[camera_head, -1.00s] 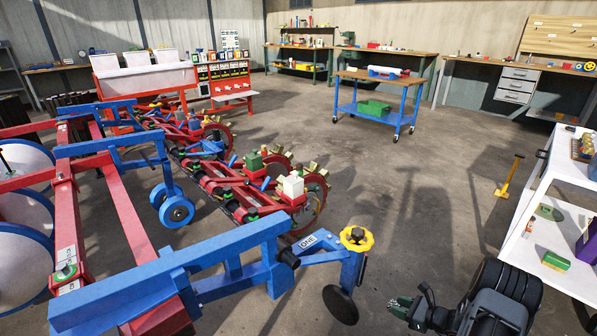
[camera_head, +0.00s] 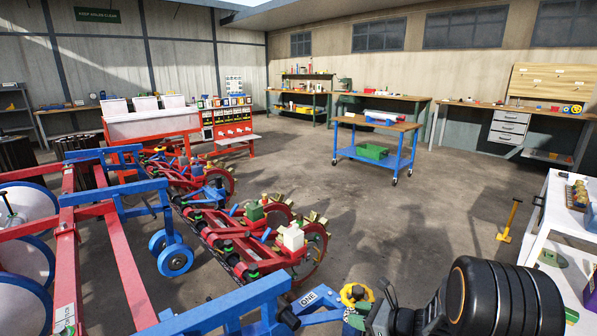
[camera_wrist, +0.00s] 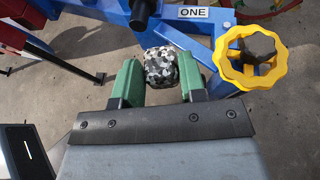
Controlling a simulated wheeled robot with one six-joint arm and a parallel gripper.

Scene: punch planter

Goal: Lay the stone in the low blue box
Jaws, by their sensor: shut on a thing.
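A speckled black, grey and white stone (camera_wrist: 160,66) sits between the green fingertips of my gripper (camera_wrist: 159,80) in the wrist view. My gripper is shut on it, beside the blue frame arm marked ONE and left of the yellow handwheel. A low blue box (camera_head: 381,117) with something pale shows on top of the blue wheeled cart at the back. Its inside is too small to make out.
The yellow handwheel (camera_wrist: 249,58) is close to my right finger. The red and blue planter (camera_head: 120,245) fills the left. A white table (camera_head: 559,210) stands at the right, with a yellow upright tool (camera_head: 509,221) on the floor nearby. The floor toward the cart (camera_head: 377,148) is clear.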

